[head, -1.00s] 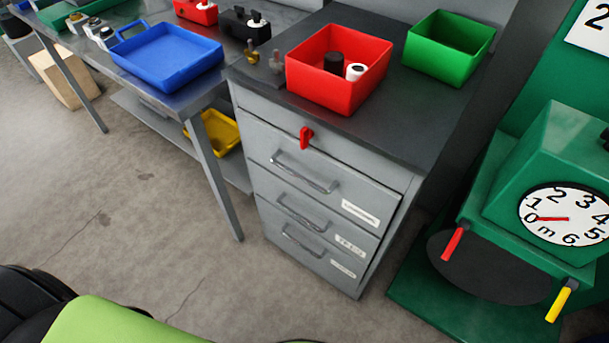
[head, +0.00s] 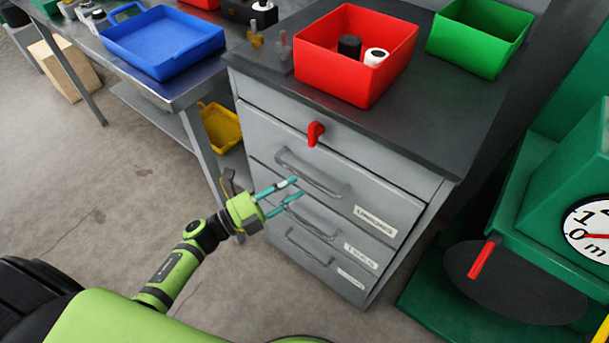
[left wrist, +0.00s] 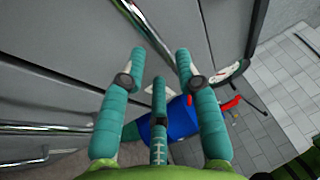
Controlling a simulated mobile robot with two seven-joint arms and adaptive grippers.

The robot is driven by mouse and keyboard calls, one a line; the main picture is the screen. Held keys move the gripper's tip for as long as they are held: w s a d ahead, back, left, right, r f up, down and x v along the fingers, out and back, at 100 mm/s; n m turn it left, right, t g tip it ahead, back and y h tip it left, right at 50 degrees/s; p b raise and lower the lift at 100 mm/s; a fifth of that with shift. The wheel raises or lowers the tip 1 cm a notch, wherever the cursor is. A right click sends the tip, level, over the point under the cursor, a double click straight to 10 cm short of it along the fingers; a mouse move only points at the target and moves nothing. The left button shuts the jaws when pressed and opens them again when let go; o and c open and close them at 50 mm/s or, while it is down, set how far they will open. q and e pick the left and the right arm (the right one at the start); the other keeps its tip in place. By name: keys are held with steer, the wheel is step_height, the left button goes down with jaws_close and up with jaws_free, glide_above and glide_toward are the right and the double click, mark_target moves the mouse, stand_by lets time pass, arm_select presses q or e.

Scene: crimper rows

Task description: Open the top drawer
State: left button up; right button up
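The grey cabinet (head: 240,120) has three drawers with bar handles. The top drawer (head: 375,190) is shut, and its handle (head: 315,175) runs across its front. A red lever (head: 315,133) hangs on the panel above it. My left gripper (head: 290,192) is in front of the cabinet, close below the top handle and partly over the second handle. Its teal fingers are spread and empty. In the left wrist view the fingers (left wrist: 160,65) are apart, with bar handles (left wrist: 148,30) on the grey front beyond them. My right gripper is not in view.
A red bin (head: 335,65) with a black and a white item and a green bin (head: 480,40) stand on the cabinet top. A blue tray (head: 163,45) is on the left bench. A green machine (head: 560,190) stands to the right.

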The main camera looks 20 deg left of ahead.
mark_target(304, 179)
arm_select(q)
steer(key=shift+p+x, duration=0.35)
steer(key=shift+x, duration=1.9)
jaws_close()
